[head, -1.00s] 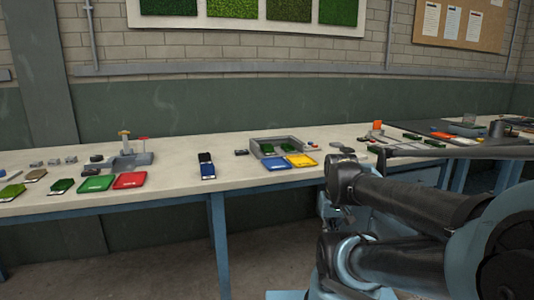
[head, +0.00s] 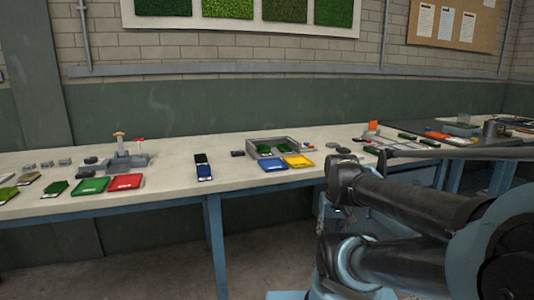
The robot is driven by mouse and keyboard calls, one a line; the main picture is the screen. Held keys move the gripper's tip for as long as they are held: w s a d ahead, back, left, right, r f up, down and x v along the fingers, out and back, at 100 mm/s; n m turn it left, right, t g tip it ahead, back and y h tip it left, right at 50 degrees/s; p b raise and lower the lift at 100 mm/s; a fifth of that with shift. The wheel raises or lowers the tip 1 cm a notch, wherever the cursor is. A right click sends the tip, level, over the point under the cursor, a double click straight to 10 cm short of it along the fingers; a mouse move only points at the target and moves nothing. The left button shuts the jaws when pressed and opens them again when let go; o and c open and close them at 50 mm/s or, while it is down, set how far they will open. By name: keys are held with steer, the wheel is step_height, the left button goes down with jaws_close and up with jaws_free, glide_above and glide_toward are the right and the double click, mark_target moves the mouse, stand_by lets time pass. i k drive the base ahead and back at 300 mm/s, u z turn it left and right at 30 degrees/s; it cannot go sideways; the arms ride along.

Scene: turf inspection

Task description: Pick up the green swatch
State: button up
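Several green pieces lie on the long workbench, and I cannot tell which one the task means. A small dark green turf swatch (head: 54,188) lies at the left front of the bench. To its right is a flat bright green tile (head: 90,186), beside a red one. More green pieces (head: 265,149) lie inside a shallow grey tray (head: 251,146) near the middle. My arm fills the lower right of the head view, away from these pieces. My gripper does not show.
A yellow tile (head: 298,162) lies beside the blue one. A grey stand (head: 124,158) rises behind the red tile. Bare floor lies before the bench.

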mark_target(265, 151)
steer(key=z, duration=1.15)
steer(key=k, duration=1.1)
steer(key=u, duration=1.2)
steer(key=i, duration=1.4)
steer(key=z, duration=0.05)
